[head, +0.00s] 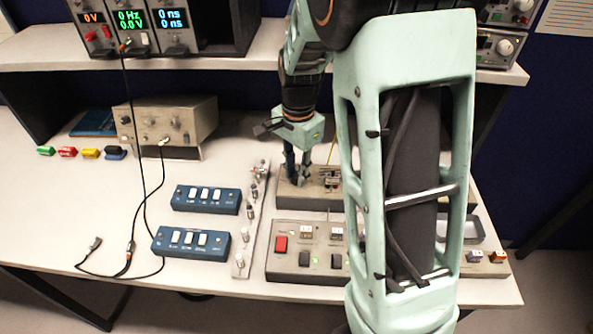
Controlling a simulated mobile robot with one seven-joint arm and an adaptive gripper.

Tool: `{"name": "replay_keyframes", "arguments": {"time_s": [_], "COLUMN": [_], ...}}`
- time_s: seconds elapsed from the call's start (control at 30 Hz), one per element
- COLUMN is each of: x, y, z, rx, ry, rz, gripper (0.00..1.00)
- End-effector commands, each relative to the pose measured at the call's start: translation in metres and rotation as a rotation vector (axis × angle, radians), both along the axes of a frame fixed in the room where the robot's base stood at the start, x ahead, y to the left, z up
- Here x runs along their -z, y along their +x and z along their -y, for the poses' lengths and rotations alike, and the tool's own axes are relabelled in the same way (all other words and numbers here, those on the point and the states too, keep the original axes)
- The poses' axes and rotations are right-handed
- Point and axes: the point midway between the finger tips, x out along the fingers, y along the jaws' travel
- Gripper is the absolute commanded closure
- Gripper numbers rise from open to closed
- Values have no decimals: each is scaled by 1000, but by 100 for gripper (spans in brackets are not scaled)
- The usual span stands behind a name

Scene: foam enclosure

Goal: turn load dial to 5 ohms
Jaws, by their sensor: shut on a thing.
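My gripper (300,181) points down at the left end of a grey box (312,199) at the back right of the bench. Its fingers are shut on a small part on top of this box, which I take to be the load dial. The fingers hide most of that part, and its pointer and ohm markings cannot be read. My arm covers the right side of the box.
A grey switch panel (283,264) stands just in front. A strip of small knobs (241,257) and two blue switch boxes (205,186) (188,230) lie left. A beige instrument (190,121) stands behind them, with a hanging black cable (134,200). A shelf (210,57) crosses above.

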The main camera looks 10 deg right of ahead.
Motion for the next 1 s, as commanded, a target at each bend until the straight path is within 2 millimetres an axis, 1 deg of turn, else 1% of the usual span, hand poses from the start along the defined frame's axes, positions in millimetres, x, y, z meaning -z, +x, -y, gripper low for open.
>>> {"name": "replay_keyframes", "arguments": {"time_s": [0.17,0.2,0.33,0.57,0.67,0.77,0.83,1.0], "x": [-1,-1,-1,0,-3,-14,-26,-64], "y": [1,1,1,0,0,1,1,0], "z": [0,0,0,0,0,0,0,1], "rx": [1,1,0,-1,-1,-1,-1,-1], "ry": [1,1,0,1,1,1,0,1], "rz": [3,3,2,1,1,5,6,8], "gripper": [100,76,62,62,62,62,62,62]}}
